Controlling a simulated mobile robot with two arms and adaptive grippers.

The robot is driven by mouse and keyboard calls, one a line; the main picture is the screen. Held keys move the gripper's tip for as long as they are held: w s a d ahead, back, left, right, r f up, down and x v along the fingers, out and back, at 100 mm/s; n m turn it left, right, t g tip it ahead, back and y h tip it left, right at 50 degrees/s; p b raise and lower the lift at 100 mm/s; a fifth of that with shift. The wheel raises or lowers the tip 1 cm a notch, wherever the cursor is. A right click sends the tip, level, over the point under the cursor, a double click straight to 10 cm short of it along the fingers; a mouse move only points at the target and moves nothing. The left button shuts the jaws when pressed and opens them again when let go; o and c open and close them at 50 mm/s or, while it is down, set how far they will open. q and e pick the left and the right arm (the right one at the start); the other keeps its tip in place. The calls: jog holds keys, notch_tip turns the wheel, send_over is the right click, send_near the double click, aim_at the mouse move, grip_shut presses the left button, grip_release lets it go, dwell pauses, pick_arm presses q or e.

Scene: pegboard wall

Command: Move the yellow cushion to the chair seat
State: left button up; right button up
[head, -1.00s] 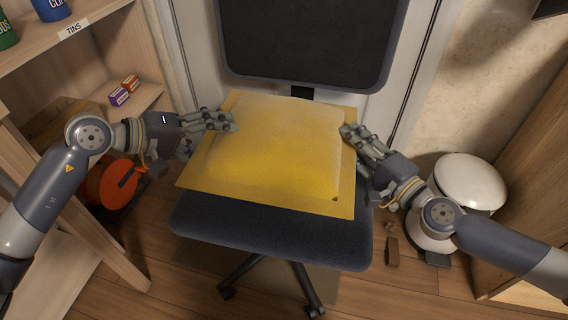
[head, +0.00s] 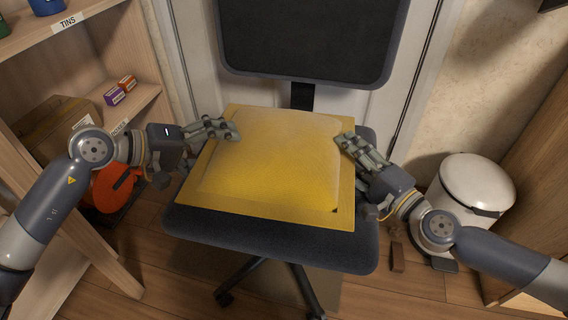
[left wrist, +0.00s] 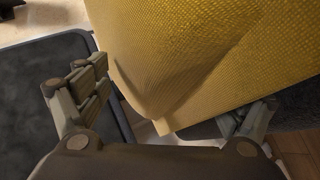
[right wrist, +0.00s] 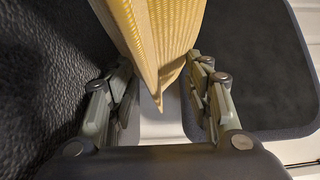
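The yellow cushion (head: 272,160) lies flat over the dark chair seat (head: 270,240), low above it. I cannot tell whether it touches the seat. My left gripper (head: 232,131) has its fingers either side of the cushion's left edge; in the left wrist view (left wrist: 175,100) they are spread wide around the thick cushion. The lower fingers are hidden in the head view.
The chair's backrest (head: 305,40) rises behind the cushion. A wooden shelf (head: 35,60) with tins and small boxes stands at the left, with an orange reel (head: 112,190) by it. A white bin (head: 475,185) stands on the floor at the right, beside a wooden cabinet (head: 540,170).

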pick_arm(q)
jog(key=shift+a+r, duration=0.1)
jog(key=shift+a, duration=0.05)
jog(key=shift+a+r, duration=0.2)
jog(key=shift+a, duration=0.2)
pick_arm(e)
jog(key=shift+d, duration=0.15)
jog(key=shift+s+d, duration=0.35)
jog(key=shift+s, duration=0.05)
jog(key=v, duration=0.5)
jog(key=shift+f, duration=0.1)
pick_arm(q)
jog(key=v, duration=1.1)
jog(key=shift+s, duration=0.2)
pick_arm(e)
jog(key=shift+s+d, duration=0.3)
jog(key=shift+s, duration=0.35)
pick_arm(q)
jog(key=shift+d, duration=0.1)
